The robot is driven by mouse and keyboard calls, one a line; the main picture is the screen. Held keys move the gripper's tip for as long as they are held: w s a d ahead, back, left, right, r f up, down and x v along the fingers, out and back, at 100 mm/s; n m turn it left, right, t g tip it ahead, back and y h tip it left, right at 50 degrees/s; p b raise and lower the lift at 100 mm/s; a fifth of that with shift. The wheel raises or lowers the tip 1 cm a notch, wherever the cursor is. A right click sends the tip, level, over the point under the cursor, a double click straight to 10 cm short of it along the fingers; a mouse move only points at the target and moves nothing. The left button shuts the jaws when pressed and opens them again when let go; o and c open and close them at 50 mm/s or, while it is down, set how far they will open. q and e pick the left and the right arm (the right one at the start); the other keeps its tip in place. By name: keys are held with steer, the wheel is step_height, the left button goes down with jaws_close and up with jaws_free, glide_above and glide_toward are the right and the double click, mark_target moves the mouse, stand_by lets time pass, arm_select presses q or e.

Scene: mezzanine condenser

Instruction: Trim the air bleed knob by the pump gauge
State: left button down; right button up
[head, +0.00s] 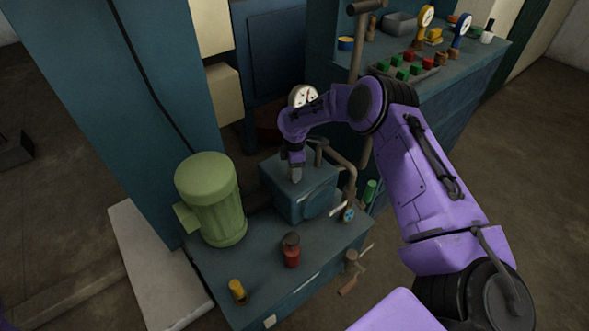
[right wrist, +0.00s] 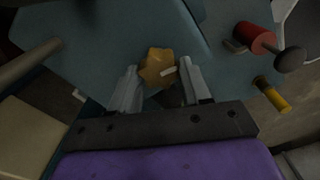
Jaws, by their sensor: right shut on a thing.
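The air bleed knob (right wrist: 158,68) is a brass-coloured, lobed knob with a pale mark on its face. In the right wrist view it sits between the two fingers of my right gripper (right wrist: 160,78), which is shut on it. In the head view my right gripper (head: 296,172) points down onto the top of the blue pump housing (head: 312,198) and hides the knob. A round white-faced gauge (head: 302,95) stands behind my right wrist, partly covered by the arm. My left gripper is not in view.
A green motor (head: 211,200) stands left of the pump housing. A red fitting (head: 291,252) and a yellow one (head: 238,291) stand on the plinth in front. Brown pipes (head: 343,165) rise close on the right. A bench (head: 450,80) with coloured buttons and gauges is behind.

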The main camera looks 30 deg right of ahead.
steer(key=shift+d, duration=0.15)
steer(key=o, duration=1.1)
steer(key=shift+c, duration=0.2)
steer(key=shift+r, duration=0.3)
step_height(320, 180, up, 10)
